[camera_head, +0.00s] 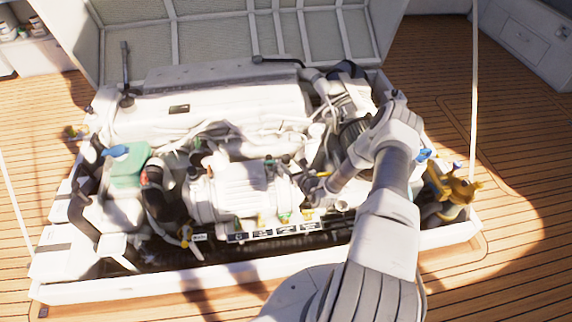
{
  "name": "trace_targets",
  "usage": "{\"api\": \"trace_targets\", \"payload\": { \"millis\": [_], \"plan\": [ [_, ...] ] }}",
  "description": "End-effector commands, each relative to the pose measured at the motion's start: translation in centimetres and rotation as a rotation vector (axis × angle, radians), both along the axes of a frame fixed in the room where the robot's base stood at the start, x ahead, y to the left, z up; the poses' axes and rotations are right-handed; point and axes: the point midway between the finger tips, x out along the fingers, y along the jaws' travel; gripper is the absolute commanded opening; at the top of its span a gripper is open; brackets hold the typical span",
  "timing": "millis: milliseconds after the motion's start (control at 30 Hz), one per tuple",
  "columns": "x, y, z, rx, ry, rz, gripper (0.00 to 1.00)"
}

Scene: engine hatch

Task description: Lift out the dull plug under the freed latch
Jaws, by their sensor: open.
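My gripper (311,199) reaches down and left from my wrist, over the front middle of the engine (240,185). It is open, and I see nothing held in it. Its tips are close to the right end of a row of small coloured fittings, among them a green one (285,217) and a yellow one (262,221). Black labels (275,233) with white marks run along the front below these fittings. I cannot pick out the dull plug or the freed latch; they are too small to tell, or hidden by my arm.
The engine sits in a white-rimmed hatch (200,282) in the plank deck (520,240). The raised hatch lid (215,40) stands behind. A green-topped tank (130,170) and dark hoses (165,197) crowd the left; brass fittings (452,187) are at right.

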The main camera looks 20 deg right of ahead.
Motion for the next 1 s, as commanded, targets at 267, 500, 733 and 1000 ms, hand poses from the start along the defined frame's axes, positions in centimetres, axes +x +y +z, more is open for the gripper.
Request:
{"api": "trace_targets", "payload": {
  "millis": [267, 500, 733, 1000],
  "plan": [
    [3.7, 0.2, -1.2, 0.000, -0.002, 0.000, 0.54],
    [5.0, 0.3, -1.5, 0.001, -0.001, 0.000, 0.54],
    [4.9, 0.3, -1.4, 0.000, -0.001, 0.000, 0.39],
    [4.9, 0.3, -1.4, 0.000, -0.001, 0.000, 0.00]
  ]
}}
